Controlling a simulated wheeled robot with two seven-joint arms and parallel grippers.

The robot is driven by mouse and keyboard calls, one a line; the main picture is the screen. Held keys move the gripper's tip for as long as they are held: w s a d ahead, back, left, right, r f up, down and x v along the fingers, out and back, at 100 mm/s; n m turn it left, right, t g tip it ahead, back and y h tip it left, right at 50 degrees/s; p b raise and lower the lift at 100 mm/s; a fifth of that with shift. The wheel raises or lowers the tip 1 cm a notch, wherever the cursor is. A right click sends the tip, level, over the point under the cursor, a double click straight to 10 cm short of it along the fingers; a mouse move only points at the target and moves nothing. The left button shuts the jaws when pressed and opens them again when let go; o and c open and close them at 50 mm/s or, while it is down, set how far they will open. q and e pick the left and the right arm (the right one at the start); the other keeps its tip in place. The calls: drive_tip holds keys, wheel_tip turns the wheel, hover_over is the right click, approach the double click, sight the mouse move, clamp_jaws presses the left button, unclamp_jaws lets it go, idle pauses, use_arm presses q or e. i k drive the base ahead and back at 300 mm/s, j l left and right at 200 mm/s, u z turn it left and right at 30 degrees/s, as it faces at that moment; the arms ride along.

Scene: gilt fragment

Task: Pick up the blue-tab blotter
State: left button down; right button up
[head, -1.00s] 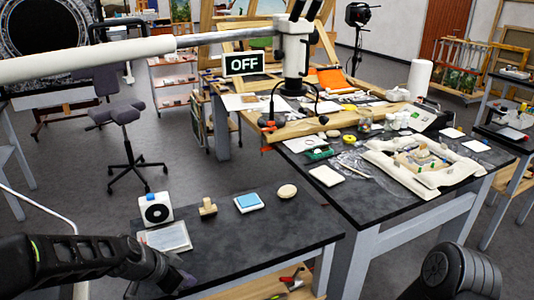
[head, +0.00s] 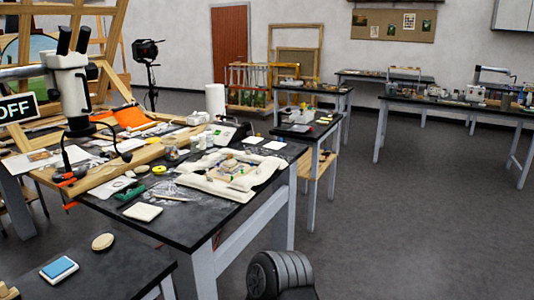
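A small white block with a blue top (head: 59,269) lies on the near dark table (head: 115,272) at the lower left. It is the only clearly blue-marked item on that table in view. I cannot tell whether it is the blue-tab blotter. A round beige pad (head: 103,242) lies just behind it. A pale flat pad (head: 143,212) lies on the larger bench. Neither of my grippers shows; only a dark rounded link of my arm is at the bottom middle.
The larger bench (head: 190,228) holds a microscope (head: 72,85), a wooden frame, a white padded cradle (head: 232,172) with fragments, and several small items. More tables (head: 440,103) stand at the back right. The grey floor (head: 420,230) at the right is clear.

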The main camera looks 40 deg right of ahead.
sight(275, 146)
drive_tip(key=z, duration=1.3)
drive_tip(key=j+z, duration=0.3)
